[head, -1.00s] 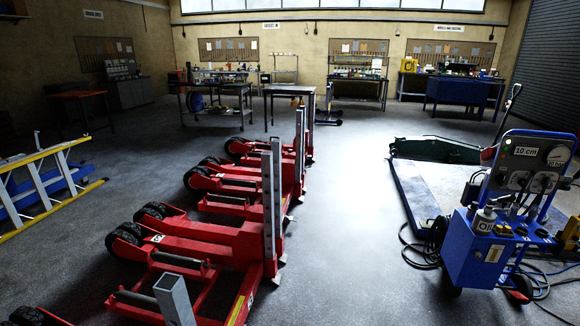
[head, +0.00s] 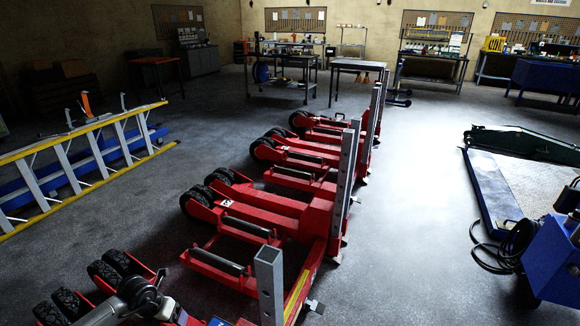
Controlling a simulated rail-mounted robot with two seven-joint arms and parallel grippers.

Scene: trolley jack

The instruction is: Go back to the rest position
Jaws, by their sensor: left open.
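My left gripper (head: 163,306) shows at the bottom left, at the end of a grey and black arm part, in front of the nearest red wheeled unit (head: 195,322). It is open, and I see nothing held in it. Its fingertips are small and hard to make out against the red frame. My right gripper is not in view. A row of red wheeled units with upright grey posts (head: 345,180) runs from the bottom left to the middle of the floor. A long dark green jack (head: 522,146) lies at the right, beside a blue-edged frame (head: 484,195).
A yellow and blue ladder-like frame (head: 85,165) lies at the left. A blue cart (head: 555,262) with black cables stands at the right edge, cut off. Workbenches (head: 283,75) line the back. The floor (head: 425,200) between the red row and the green jack is clear.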

